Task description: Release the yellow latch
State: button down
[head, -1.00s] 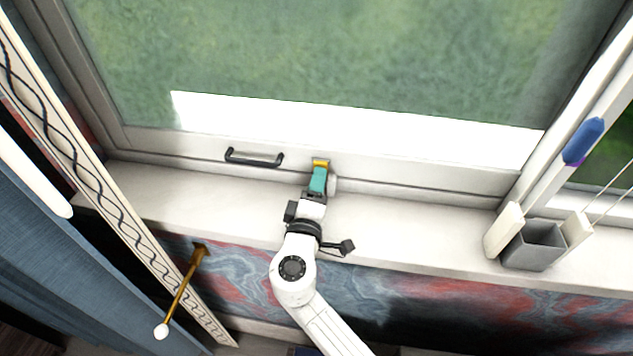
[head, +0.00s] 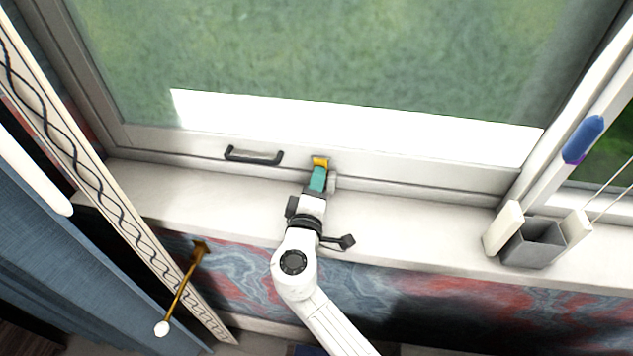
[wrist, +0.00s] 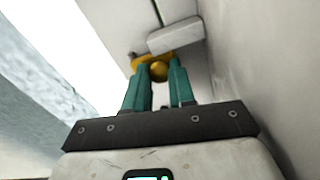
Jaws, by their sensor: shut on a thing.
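The yellow latch (head: 320,161) sits low on the white window frame, just right of the black handle. In the wrist view the latch (wrist: 159,70) shows a rounded yellow knob between my teal fingers, with a yellow plate behind it. My gripper (head: 319,172) is at the latch, its fingers shut on the knob. In the wrist view my gripper (wrist: 158,78) has one finger on each side of the knob. A pale block (wrist: 176,36) sits just beyond the latch. The fingers hide part of the latch in the head view.
A black bar handle (head: 254,156) is on the frame to the left. A grey open box (head: 533,246) stands on the white sill (head: 420,222) at the right. A brass rod with a white knob (head: 181,290) sticks out at the lower left. The sill between is clear.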

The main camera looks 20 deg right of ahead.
aim_at(316, 161)
jog(key=shift+r, duration=0.1)
